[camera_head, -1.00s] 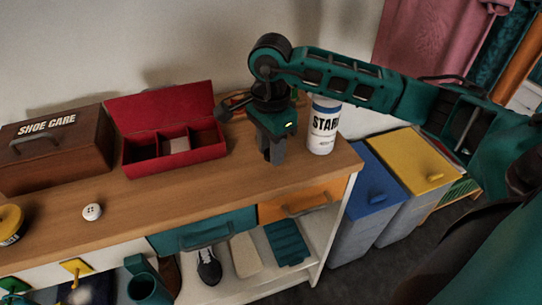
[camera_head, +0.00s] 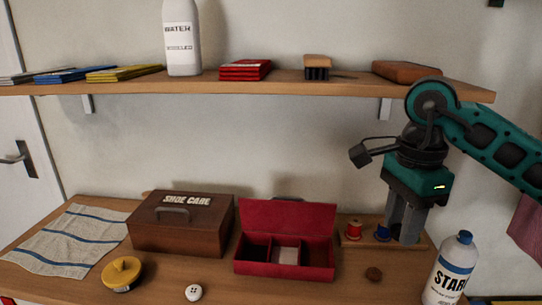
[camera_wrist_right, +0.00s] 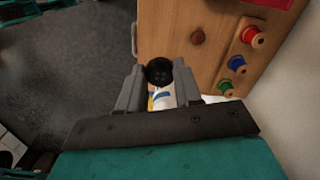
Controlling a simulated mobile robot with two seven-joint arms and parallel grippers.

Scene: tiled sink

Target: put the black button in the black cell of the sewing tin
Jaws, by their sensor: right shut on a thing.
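The sewing tin (camera_head: 285,268) is a red box with its lid up, standing on the wooden counter. It has three cells: the left looks black (camera_head: 257,249), the middle pale (camera_head: 287,255), the right dark brownish. My right gripper (camera_head: 404,238) is to the right of the tin, raised over the counter's right end and overlapping the spool rack in the head view. In the right wrist view it (camera_wrist_right: 158,88) is shut on the round black button (camera_wrist_right: 160,71). The button is hidden in the head view. My left gripper is not in view.
A starch bottle (camera_head: 449,272) stands at the right, close below my right gripper. Spools, including a red one (camera_head: 353,230), stand behind. A brown button (camera_head: 374,274) and a white button (camera_head: 193,292) lie on the counter. A shoe care box (camera_head: 180,228) stands left of the tin.

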